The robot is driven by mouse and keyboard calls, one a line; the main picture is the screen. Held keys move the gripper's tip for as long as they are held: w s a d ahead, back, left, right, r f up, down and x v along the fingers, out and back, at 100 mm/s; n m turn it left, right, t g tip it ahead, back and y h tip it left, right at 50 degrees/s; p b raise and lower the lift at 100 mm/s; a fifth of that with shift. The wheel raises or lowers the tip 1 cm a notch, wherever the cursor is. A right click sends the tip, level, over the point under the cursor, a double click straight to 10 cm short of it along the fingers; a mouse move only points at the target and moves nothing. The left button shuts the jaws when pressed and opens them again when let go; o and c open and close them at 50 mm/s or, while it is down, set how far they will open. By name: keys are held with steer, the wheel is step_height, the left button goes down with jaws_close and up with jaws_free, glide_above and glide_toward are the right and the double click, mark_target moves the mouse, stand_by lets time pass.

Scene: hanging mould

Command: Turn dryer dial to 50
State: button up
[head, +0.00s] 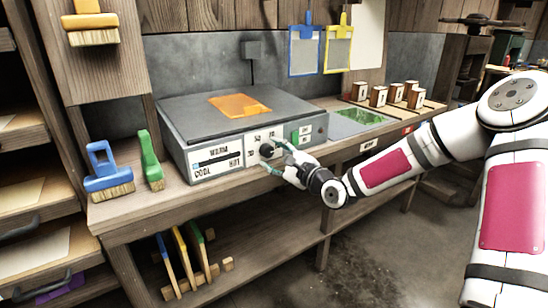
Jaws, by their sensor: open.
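The dryer (180,118) is a grey box with a flat top on the wooden bench. Its front panel has a COOL, WARM and HOT gauge (217,160) at the left. A black dial (267,150) sits right of the gauge, with small number labels around it that are too small to read surely. The gripper partly hides the dial's right side and the panel below.
An orange sheet (240,105) lies on the dryer top. Blue (107,172) and green (150,160) brushes stand at the bench's left. Framed screens (305,50) hang behind.

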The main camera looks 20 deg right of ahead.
steer(key=c, duration=1.2)
